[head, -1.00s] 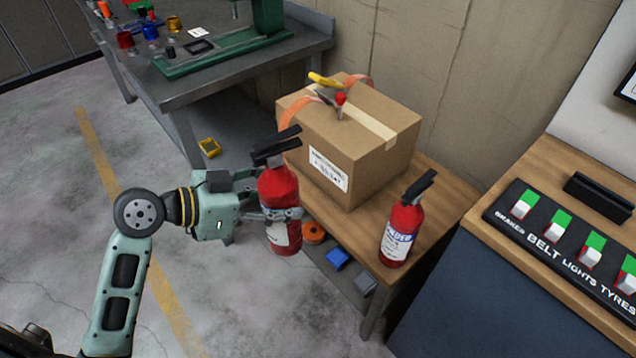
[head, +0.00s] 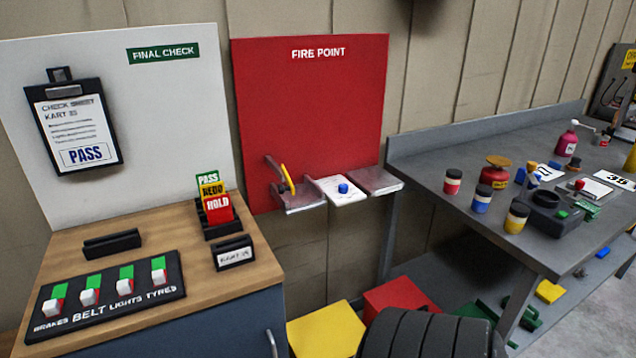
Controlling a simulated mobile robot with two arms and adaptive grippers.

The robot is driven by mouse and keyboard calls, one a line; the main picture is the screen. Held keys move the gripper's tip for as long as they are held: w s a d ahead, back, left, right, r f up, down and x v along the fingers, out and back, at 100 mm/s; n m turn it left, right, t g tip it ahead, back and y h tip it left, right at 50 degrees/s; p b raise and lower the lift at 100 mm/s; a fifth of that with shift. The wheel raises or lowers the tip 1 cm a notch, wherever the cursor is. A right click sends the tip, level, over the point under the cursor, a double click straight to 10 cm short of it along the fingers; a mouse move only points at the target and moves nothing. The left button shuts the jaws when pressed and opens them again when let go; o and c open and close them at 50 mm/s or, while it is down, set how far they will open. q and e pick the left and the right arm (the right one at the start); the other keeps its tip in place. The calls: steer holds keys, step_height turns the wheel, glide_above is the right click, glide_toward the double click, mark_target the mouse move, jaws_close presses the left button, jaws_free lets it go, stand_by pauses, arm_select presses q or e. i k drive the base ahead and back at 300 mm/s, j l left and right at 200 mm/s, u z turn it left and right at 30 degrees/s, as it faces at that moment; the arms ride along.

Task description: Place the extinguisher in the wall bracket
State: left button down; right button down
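The red FIRE POINT board (head: 318,110) stands against the wall in the middle of the head view. Low on its left side is a grey wall bracket (head: 275,184) with a yellow strap or lever (head: 288,178) and a small metal ledge (head: 303,203). No extinguisher shows in this bracket. Beside it are a white plate or card (head: 325,189) with a blue knob-like piece (head: 343,188) and another grey ledge (head: 376,181). No extinguisher and neither of my grippers is in view now.
A wooden-topped cabinet (head: 155,250) with a switch panel (head: 105,291) and card holders stands left. A grey workbench (head: 440,205) with paint pots is right. Tyres (head: 425,335), a yellow box (head: 328,332) and a red box (head: 400,297) lie below the board.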

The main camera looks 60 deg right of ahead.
mark_target(297, 196)
steer(key=k+l+z, duration=0.2)
steer(key=z, duration=0.2)
steer(key=k+l+z, duration=0.2)
steer(key=z, duration=0.15)
steer(key=l, duration=0.1)
